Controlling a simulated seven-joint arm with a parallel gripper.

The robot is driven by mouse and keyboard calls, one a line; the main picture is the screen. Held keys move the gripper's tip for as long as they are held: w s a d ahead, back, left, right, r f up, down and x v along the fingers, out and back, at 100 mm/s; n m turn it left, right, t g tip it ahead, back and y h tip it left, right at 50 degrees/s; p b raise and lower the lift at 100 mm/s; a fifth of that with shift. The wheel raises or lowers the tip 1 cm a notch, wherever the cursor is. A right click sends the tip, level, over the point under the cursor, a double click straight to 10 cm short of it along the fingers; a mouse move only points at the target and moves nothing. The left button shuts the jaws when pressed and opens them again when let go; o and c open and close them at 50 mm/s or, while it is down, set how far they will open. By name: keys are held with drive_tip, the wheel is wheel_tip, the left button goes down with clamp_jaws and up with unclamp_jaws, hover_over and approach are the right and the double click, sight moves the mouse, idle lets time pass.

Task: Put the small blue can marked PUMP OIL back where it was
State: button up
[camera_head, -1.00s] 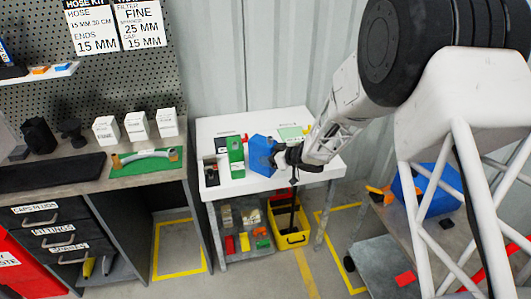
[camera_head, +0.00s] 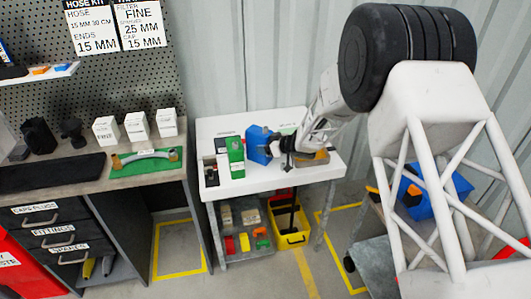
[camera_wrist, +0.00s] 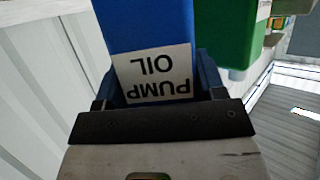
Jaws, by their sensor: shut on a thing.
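The blue can (camera_head: 257,146) is upright at the white table (camera_head: 210,127), just right of a green can (camera_head: 236,158). In the wrist view the blue can (camera_wrist: 145,22) shows its white label, PUMP OIL, upside down in the picture. My gripper (camera_head: 277,146) is shut on the blue can from the right, with one finger on each side of it in the wrist view (camera_wrist: 157,85). I cannot tell whether the can's base touches the table. The green can also shows close beside it in the wrist view (camera_wrist: 226,32).
A dark upright object (camera_head: 210,171) stands left of the green can. The workbench to the left holds a hose on a green mat (camera_head: 125,168) and white boxes (camera_head: 137,126).

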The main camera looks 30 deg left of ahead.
drive_tip(key=shift+f, duration=1.75)
drive_tip(key=shift+f, duration=0.1)
drive_tip(key=o, duration=1.2)
drive_tip(key=shift+v, duration=0.75)
drive_tip(key=v, duration=1)
drive_tip(key=shift+d, duration=0.25)
